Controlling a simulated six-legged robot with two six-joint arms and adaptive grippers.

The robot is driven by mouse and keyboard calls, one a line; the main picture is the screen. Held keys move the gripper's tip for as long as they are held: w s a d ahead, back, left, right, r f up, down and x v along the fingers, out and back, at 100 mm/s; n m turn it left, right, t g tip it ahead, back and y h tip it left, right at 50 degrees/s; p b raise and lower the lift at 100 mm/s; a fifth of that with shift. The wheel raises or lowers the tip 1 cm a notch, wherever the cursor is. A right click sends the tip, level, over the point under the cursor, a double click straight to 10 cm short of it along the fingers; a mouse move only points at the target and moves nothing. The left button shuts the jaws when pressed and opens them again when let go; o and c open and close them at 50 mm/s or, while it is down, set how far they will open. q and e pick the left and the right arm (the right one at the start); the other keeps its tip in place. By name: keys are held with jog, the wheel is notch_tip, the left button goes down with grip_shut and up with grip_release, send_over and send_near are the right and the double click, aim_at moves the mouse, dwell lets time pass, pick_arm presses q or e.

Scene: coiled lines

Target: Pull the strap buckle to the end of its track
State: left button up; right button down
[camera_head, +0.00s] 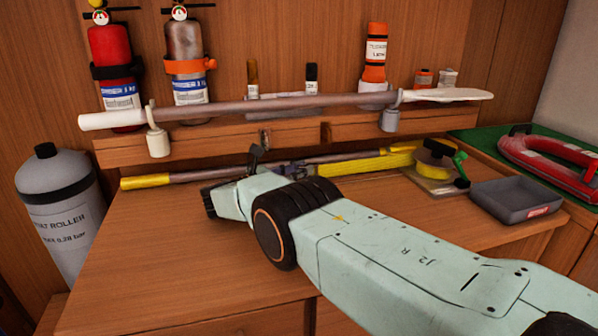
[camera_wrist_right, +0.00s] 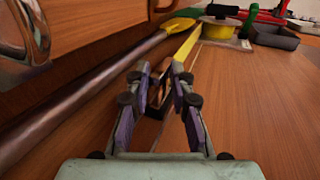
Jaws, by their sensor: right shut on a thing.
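The strap buckle (camera_wrist_right: 165,96) is a small dark frame on the yellow strap (camera_wrist_right: 184,50), which runs back to a yellow reel (camera_wrist_right: 219,30) in the wrist view. My right gripper (camera_wrist_right: 165,92) has its purple-padded fingers around the buckle and is shut on it. In the head view my right gripper (camera_head: 290,169) is partly behind my own arm, low over the bench, and the buckle cannot be made out. The reel (camera_head: 434,158) sits on its plate at the right back. A thin pale line, perhaps the track, runs beside the strap. My left gripper is not in view.
A yellow-ended oar (camera_head: 146,182) lies along the back of the bench, close beside the strap. A second oar (camera_head: 260,106) rests on hooks above. A grey tray (camera_head: 514,200) stands right of the reel. The bench's left front is clear.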

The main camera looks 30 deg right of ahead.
jog(key=shift+d, duration=0.15)
jog(key=c, duration=1.1)
grip_release()
jog(key=shift+c, duration=0.2)
jog(key=a, duration=0.5)
jog(key=s+a, duration=0.1)
jog(key=a, duration=0.1)
jog(key=shift+s+a, duration=0.1)
jog(key=shift+a, duration=0.15)
jog(key=shift+s, duration=0.1)
